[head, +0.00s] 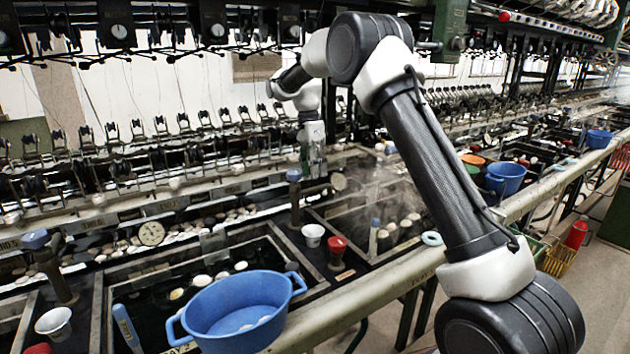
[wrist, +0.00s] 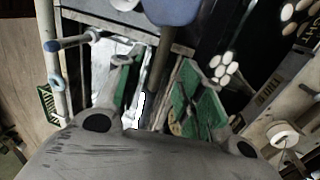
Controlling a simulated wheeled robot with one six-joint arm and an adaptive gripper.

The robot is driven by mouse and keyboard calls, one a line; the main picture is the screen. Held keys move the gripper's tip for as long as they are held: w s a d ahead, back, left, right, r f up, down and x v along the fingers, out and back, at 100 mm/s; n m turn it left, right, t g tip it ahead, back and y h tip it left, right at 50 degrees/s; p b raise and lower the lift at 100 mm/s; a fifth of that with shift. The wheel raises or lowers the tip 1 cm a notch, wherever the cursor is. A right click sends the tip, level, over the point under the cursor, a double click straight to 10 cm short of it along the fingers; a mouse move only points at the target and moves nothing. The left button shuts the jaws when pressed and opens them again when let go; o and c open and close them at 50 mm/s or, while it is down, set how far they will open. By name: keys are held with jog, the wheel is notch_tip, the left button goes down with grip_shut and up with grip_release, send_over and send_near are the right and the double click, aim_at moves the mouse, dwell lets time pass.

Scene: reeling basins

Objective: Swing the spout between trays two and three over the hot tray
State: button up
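A spout with a blue cap (head: 294,175) on a dark brown post stands on the divider between the dark-water tray (head: 205,258) and the tray to its right (head: 345,215). Pale steam hangs over the right tray. My gripper (head: 316,168) points down close beside the spout, just right of it in the head view. In the wrist view my gripper (wrist: 165,98) is open, its green-padded fingers apart. A brown post (wrist: 170,55) with a blue-grey top (wrist: 172,10) shows between and beyond them. Contact cannot be told. The spout's outlet direction is unclear.
A blue basin (head: 238,310) sits at the front of the left tray. A white cup (head: 313,235) and a red-topped knob (head: 337,245) stand on the divider. Another blue-capped spout (head: 40,242) is at far left. Reeling gear (head: 120,165) lines the back.

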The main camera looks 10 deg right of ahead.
jog(key=r, duration=0.3)
jog(key=shift+w, duration=0.25)
jog(key=shift+o, duration=0.3)
dwell(1.6)
